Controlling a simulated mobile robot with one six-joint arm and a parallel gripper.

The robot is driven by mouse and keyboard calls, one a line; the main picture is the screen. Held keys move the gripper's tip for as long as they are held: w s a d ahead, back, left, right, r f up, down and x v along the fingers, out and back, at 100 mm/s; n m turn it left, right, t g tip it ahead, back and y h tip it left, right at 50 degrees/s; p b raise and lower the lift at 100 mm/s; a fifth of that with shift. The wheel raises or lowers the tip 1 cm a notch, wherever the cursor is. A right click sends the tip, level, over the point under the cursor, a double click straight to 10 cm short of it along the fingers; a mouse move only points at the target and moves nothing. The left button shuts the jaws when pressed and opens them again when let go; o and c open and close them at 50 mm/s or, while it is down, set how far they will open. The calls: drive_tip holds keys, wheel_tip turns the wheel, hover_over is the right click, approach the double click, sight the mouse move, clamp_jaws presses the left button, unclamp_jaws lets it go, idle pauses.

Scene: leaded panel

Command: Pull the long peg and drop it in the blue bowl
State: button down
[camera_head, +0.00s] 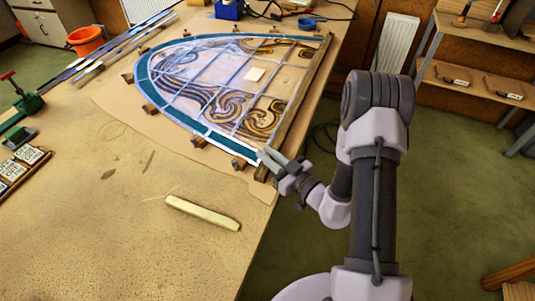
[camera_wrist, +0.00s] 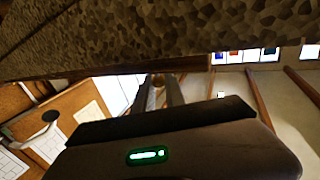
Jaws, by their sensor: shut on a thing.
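My gripper (camera_head: 270,158) is at the near right corner of the leaded panel (camera_head: 215,85), by the table's right edge. It is shut on a small brown piece (camera_wrist: 157,84), which shows between the fingers in the wrist view and looks like a wooden peg. Its full length is hidden. Brown wooden blocks stand around the panel's curved rim, one (camera_head: 262,173) just below my gripper. A small round blue thing (camera_head: 307,23) at the far end of the table may be the blue bowl; it is too small to be sure.
A pale yellow bar (camera_head: 203,212) lies on the bare near part of the table (camera_head: 110,215). A blue box (camera_head: 229,9) and tools stand at the far end. An orange bucket (camera_head: 86,40) is beyond the left edge. Wooden shelves (camera_head: 480,80) stand at the right.

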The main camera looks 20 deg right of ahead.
sight(267, 154)
drive_tip(key=shift+r+p, duration=1.45)
drive_tip(key=shift+p, duration=0.3)
wheel_tip(267, 154, up, 5)
drive_tip(key=p, duration=0.6)
drive_tip(key=shift+r, duration=0.15)
drive_tip(key=shift+f, duration=0.2)
drive_tip(key=shift+w+r, duration=0.1)
drive_tip(key=shift+r, duration=0.05)
